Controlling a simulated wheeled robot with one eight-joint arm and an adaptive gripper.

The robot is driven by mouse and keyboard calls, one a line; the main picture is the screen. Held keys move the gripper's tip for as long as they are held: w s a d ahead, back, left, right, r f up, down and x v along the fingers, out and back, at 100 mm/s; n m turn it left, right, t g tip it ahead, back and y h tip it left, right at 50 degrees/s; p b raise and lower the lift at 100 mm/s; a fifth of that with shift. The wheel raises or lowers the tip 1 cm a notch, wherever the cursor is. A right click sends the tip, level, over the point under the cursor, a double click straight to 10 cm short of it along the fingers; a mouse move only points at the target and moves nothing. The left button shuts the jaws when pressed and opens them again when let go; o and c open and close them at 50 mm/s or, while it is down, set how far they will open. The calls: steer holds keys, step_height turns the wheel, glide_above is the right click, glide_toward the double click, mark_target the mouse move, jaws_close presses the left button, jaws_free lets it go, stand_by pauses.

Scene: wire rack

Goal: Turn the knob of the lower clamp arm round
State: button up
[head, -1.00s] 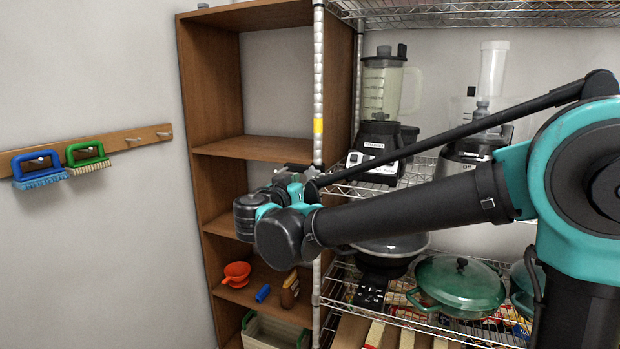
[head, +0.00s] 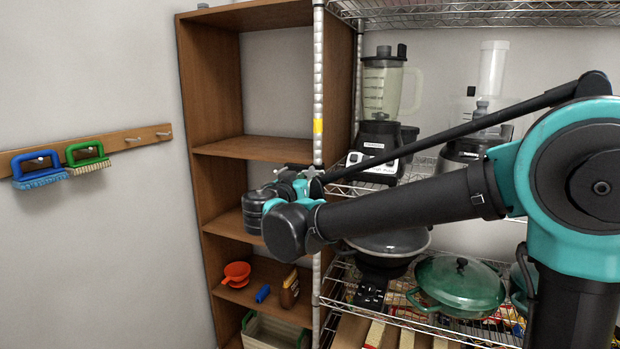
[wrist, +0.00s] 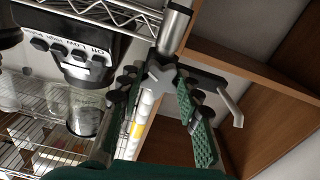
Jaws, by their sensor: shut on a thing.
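The clamp sits on the upright post of the wire rack, and its knob (wrist: 160,75) is a grey star shape in the middle of the wrist view. My gripper (wrist: 157,80) has its two green-padded fingers on either side of the knob and is shut on it. A dark clamp arm with a bent metal rod (wrist: 229,104) reaches right of the fingers. In the head view my gripper (head: 294,183) is at the post, largely hidden by my wrist. A grey star-shaped part (head: 314,176) shows beside it. I cannot tell upper from lower clamp arm here.
The post (head: 318,90) stands in front of a wooden shelf unit (head: 258,148). A blender (head: 379,140) stands on the rack close to the right of the clamp. A lidded green pot (head: 459,285) is below. The wall at left has two hanging brushes.

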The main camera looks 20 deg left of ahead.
steer(key=shift+n, duration=2.9)
steer(key=o, duration=1.2)
steer(key=shift+c, duration=0.2)
steer(key=s, duration=1.2)
steer(key=shift+a, duration=0.4)
